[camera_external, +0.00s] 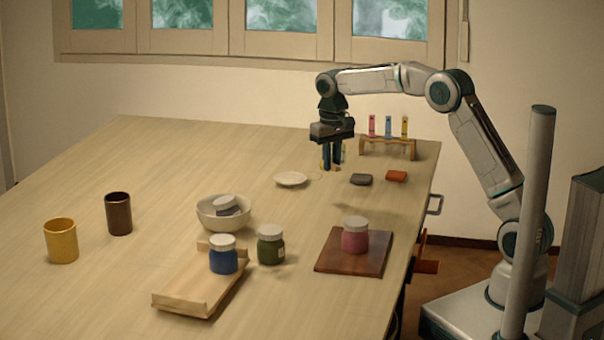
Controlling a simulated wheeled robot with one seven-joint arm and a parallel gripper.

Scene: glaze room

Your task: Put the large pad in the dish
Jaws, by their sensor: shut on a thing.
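My gripper (331,167) points down above the far part of the table. It is shut on a yellow-orange thing (322,166), which looks like a pad and is mostly hidden by the fingers. I cannot tell its full size, or whether it touches the table. A shallow pale dish (291,179) lies on the table just left of my gripper, and it looks empty. A dark grey pad (361,179) and an orange-red pad (396,176) lie on the table to the right of my gripper.
A wooden rack (388,150) with coloured tubes stands behind the pads. Nearer are a bowl (210,222) holding a jar, a wooden tray (185,298) with a blue jar, a green jar (271,246), a brown board (335,264) with a pink jar, and two cups (61,241).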

